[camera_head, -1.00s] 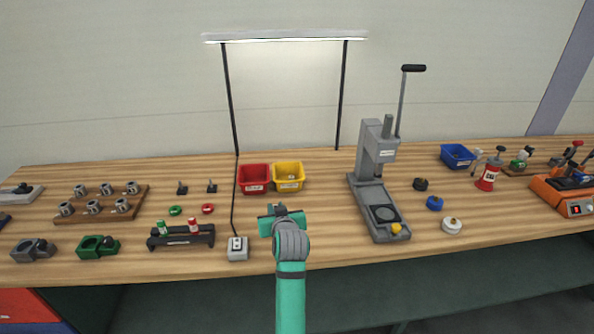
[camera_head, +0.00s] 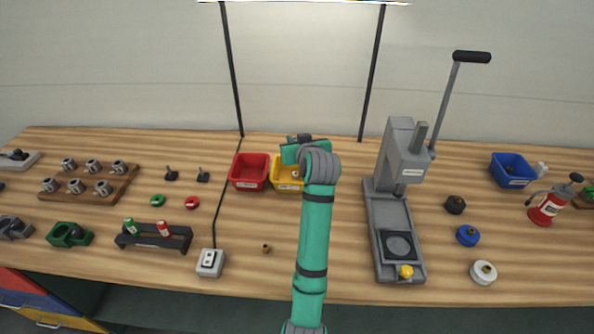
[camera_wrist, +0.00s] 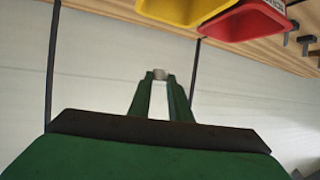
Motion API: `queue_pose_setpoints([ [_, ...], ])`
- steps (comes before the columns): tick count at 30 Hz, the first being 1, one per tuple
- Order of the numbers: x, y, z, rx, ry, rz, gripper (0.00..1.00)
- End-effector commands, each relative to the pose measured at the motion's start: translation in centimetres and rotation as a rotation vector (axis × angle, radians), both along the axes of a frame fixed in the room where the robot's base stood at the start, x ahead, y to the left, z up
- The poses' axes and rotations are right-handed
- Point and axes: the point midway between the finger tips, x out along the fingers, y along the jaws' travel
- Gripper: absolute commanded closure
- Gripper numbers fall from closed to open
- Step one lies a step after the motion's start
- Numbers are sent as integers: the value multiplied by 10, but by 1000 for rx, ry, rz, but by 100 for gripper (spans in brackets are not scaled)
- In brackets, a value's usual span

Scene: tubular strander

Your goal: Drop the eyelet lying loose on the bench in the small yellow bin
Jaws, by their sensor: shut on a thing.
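The eyelet (camera_wrist: 159,74) shows in the wrist view as a small pale piece between my fingertips. My gripper (camera_wrist: 159,80) is shut on it and holds it up in the air. In the head view, my gripper (camera_head: 302,140) is at the back of the bench, and in the picture it overlaps the upper part of the small yellow bin (camera_head: 285,187). The held piece is hidden there by my wrist. The yellow bin also shows at the top of the wrist view (camera_wrist: 180,14), apart from my fingertips. A small pale thing is in it.
A red bin (camera_head: 248,172) stands just left of the yellow one. A grey lever press (camera_head: 383,225) stands to the right. A small brown piece (camera_head: 266,249) is on the bench near the front. Lamp posts (camera_head: 233,80) rise behind the bins.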

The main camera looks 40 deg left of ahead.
Motion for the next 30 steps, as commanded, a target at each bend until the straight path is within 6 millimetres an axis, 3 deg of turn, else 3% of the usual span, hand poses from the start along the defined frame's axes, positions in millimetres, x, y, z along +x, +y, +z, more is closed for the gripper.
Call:
queue_pose_setpoints([
  [16,1,-1,-51,-1,2,-1,100],
  [29,1,-1,-58,0,0,-2,100],
  [30,1,-2,-58,0,0,-3,78],
])
